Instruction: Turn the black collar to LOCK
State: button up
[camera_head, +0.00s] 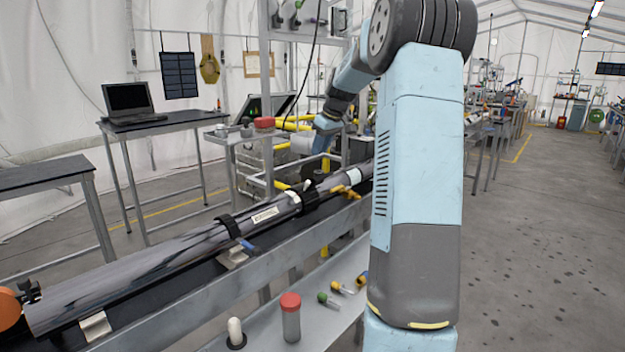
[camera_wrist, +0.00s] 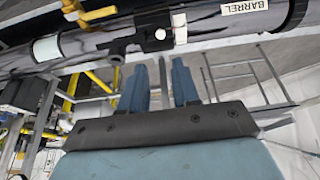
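A long dark glossy tube (camera_head: 130,273) with a BARREL label lies along the bench. A black collar (camera_head: 313,197) is around it, just beyond the label, with small white marks beside it. The collar also shows above my fingers in the wrist view (camera_wrist: 153,22), with a white round spot on its lower edge. No LOCK wording is readable. My gripper (camera_wrist: 160,85) is open and empty, its two blue fingers apart and pointing toward the collar without visibly touching it. In the head view, my arm reaches over to the far side of the tube.
A yellow clamp (camera_head: 347,191) sits by the tube past the collar. A black strap (camera_head: 229,227) with a blue handle is nearer. A red-capped jar (camera_head: 290,318) and a white peg (camera_head: 235,333) stand on the lower shelf. A metal rack and yellow pipes are behind the tube.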

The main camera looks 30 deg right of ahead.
aim_at(309, 181)
jog(key=x, duration=1.3)
jog(key=shift+f, duration=0.35)
grip_shut()
